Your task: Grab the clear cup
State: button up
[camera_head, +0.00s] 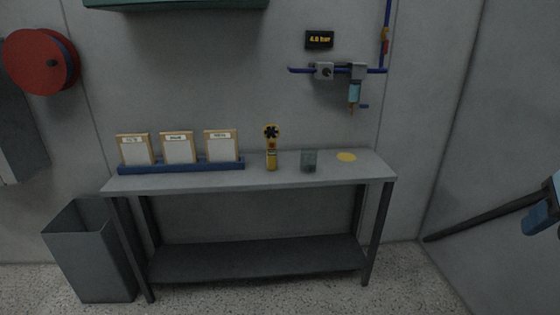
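The clear cup (309,160) is a small greyish see-through cup. It stands upright on the grey bench (350,172), right of the bench's middle. It is between a yellow handheld device with a dark fan-like head (271,150) and a flat yellow disc (346,157), apart from both. Nothing covers the cup. I cannot make out my gripper in this view. A dark bar with blue parts (538,218) reaches in from the right edge, far from the cup; I cannot tell what it is.
A blue rack (180,167) with three framed cards stands on the bench's left. A grey bin (88,250) is on the floor at left. A blue pipe with a filter (354,90) is on the wall above. A red reel (38,62) hangs at upper left. Bench front is clear.

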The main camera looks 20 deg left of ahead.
aim_at(309, 156)
jog(key=u, duration=0.45)
jog(key=i, duration=1.1)
jog(key=u, duration=0.75)
jog(key=i, duration=0.7)
jog(key=u, duration=0.15)
jog(key=k, duration=0.8)
jog(key=u, duration=0.2)
jog(key=i, duration=0.8)
jog(key=z, duration=0.1)
